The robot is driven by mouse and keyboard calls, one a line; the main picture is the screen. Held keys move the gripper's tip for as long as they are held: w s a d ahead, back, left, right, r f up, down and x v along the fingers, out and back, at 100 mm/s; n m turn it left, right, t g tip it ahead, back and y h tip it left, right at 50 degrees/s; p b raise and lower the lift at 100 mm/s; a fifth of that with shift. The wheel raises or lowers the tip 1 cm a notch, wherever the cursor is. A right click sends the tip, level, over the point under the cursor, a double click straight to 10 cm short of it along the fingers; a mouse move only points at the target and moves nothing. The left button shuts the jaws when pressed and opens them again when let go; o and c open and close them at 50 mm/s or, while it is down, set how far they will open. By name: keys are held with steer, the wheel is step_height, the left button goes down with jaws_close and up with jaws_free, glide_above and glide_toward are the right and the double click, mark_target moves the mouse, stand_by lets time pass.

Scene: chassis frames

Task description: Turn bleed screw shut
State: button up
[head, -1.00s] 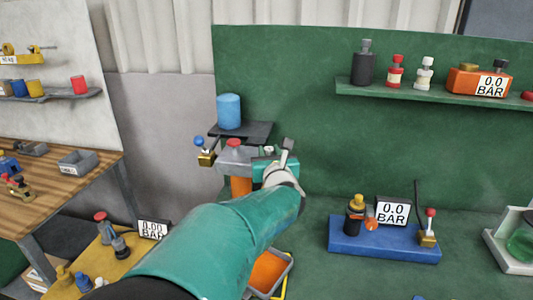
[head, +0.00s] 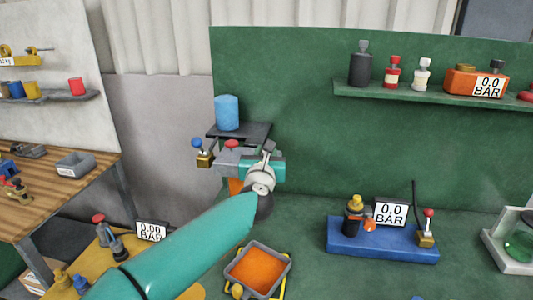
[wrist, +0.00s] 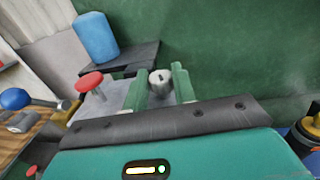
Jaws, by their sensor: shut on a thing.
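The bleed screw (wrist: 160,80) is a pale metal cylinder with a dark slot in its end, seen in the wrist view. My gripper (wrist: 160,86) has one green finger on each side of it and is shut on it. The red-capped grey block (wrist: 92,84) stands just left of the fingers. In the head view my gripper (head: 268,152) is at the right side of this fixture. My own wrist hides the screw there.
A blue cylinder (head: 227,112) stands on a dark shelf above the fixture. A blue-knobbed brass valve (head: 203,156) is at its left. A tray of orange fluid (head: 257,268) sits below. A blue base with a gauge (head: 383,238) stands right. The green surface between is clear.

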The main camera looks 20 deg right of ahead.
steer(key=shift+w+a+r+m+g+h, duration=0.15)
steer(key=shift+m+g+h, duration=0.15)
steer(key=shift+g+h, duration=0.15)
steer(key=shift+a+m+g+h, duration=0.1)
steer(key=shift+m+g+h, duration=1.05)
steer(key=shift+m+h, duration=0.4)
steer(key=shift+g+h, duration=0.3)
steer(key=o, duration=1)
